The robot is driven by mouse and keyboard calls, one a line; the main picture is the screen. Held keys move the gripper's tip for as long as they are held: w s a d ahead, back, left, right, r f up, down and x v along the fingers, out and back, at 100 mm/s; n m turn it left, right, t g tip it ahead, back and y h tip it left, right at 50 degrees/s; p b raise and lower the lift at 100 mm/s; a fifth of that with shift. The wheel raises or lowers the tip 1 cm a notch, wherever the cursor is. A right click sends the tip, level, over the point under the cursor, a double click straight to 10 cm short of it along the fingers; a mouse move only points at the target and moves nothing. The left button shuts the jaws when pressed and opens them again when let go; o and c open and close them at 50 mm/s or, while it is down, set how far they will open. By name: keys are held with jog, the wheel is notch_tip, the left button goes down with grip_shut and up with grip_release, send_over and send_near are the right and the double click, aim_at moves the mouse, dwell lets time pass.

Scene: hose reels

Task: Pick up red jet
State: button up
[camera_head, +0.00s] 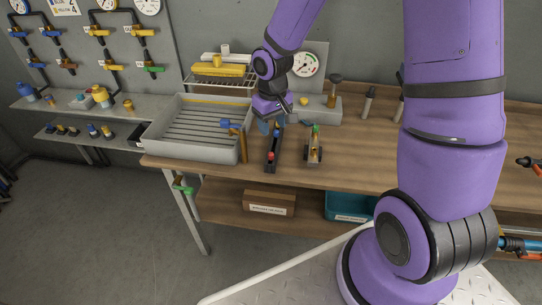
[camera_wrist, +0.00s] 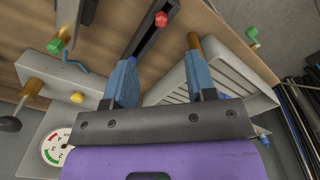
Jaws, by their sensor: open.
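The red jet (camera_head: 271,155) is a small red piece in a narrow dark rack (camera_head: 268,166) on the wooden bench. It also shows in the wrist view (camera_wrist: 161,19), seated in the dark rack at the top, beyond my fingertips. My gripper (camera_head: 271,126) is above the far part of the rack, with its blue fingers apart. In the wrist view my gripper (camera_wrist: 160,62) is open, with nothing held between the fingers. The red jet is apart from both fingers. A blue piece near the rack's far end is partly hidden by my gripper.
A grey slatted tray (camera_head: 160,140) stands left of the rack, with an upright brass pipe (camera_head: 243,145) at its right edge, close to one finger in the wrist view. A small grey fixture (camera_head: 313,152) with a green top stands right.

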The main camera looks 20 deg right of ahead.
send_over(271, 153)
jog(key=f, duration=0.6)
jog(key=shift+s+f, duration=0.15)
jog(key=shift+s, duration=0.2)
jog(key=shift+w+f, duration=0.2)
jog(key=shift+f, duration=1.15)
jog(key=shift+w+f, duration=0.15)
jog(key=shift+f, duration=1.2)
grip_shut()
